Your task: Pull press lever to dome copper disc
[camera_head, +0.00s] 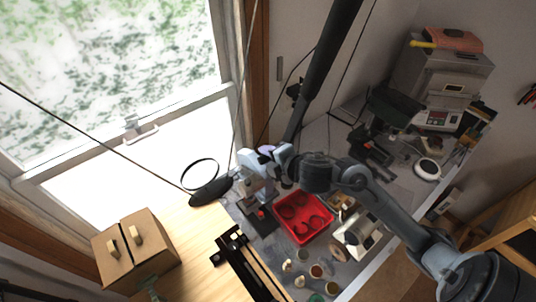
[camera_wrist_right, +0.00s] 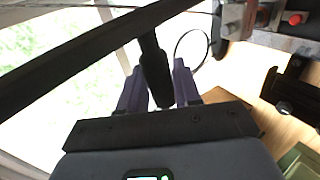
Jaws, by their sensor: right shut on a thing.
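The press (camera_head: 258,190) stands at the table's left side in the head view, with a small red part low on it. Its metal body also shows at the top right of the right wrist view (camera_wrist_right: 240,15). My right gripper (camera_head: 267,150) is at the top of the press, at the end of the arm from the right. In the right wrist view its purple fingers (camera_wrist_right: 158,85) are on either side of a black rounded handle (camera_wrist_right: 155,68), apparently the press lever's, and shut on it. I cannot make out the copper disc. My left gripper is not in view.
A red tray (camera_head: 303,232) lies right of the press, with small cups (camera_head: 316,271) in front. A thick black bar (camera_head: 325,60) slants down close to my right gripper. A grey machine (camera_head: 437,85) stands at the back right.

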